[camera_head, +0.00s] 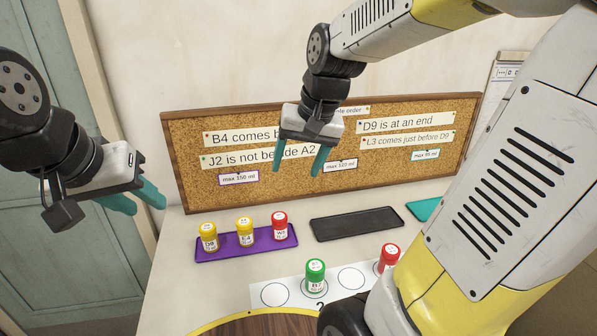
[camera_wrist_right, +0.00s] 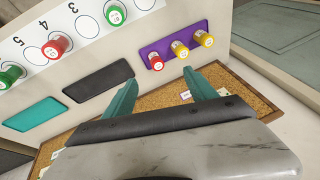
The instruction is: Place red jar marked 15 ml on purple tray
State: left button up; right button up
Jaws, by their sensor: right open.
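A red jar (camera_head: 280,226) stands upright at the right end of the purple tray (camera_head: 222,254), beside two yellow jars; it also shows in the right wrist view (camera_wrist_right: 156,63). Another red jar (camera_head: 388,258) stands on the white numbered strip, partly hidden by my right arm; it also shows in the right wrist view (camera_wrist_right: 57,46). The volume on either red jar is too small to read. My right gripper (camera_head: 299,168) is open and empty in front of the corkboard, above the tray area. My left gripper (camera_head: 142,203) is apparently open and empty, left of the purple tray.
Yellow jars (camera_head: 209,237) and (camera_head: 244,232) fill the tray's left and middle. A black tray (camera_head: 357,224) and a teal tray (camera_head: 424,209) lie empty to the right. A green jar (camera_head: 315,276) stands on the strip. The corkboard (camera_head: 190,135) stands behind.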

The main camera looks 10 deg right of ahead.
jog(key=s+r+n+t, duration=0.2)
jog(key=s, duration=0.8)
jog(key=shift+s+d+r, duration=0.15)
jog(key=shift+d+r, duration=0.05)
jog(key=shift+r, duration=0.05)
